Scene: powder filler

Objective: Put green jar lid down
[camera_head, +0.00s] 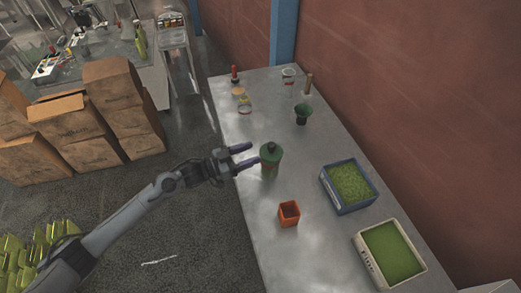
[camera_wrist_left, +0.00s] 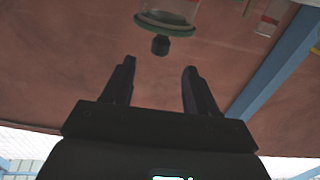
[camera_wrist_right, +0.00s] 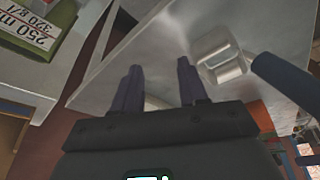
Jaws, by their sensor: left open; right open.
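The green jar lid (camera_head: 271,153) with its dark knob sits on top of a jar (camera_head: 269,171) on the metal table. The left wrist view shows the lid's green rim (camera_wrist_left: 168,25) and dark knob (camera_wrist_left: 160,45) upside down, against the clear jar body. My left gripper (camera_head: 255,153) is open and empty at the left of the lid. Its fingertips point toward the knob, and a gap shows between them in the left wrist view. My right gripper (camera_wrist_right: 160,70) is open and empty in the right wrist view; it is outside the head view.
An orange square container (camera_head: 289,214) stands in front of the jar. A blue tray (camera_head: 347,207) and a pale tray (camera_head: 369,270) of green material lie to the right. A dark green cup (camera_head: 302,115) and several small items stand behind. The table's left front is bare.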

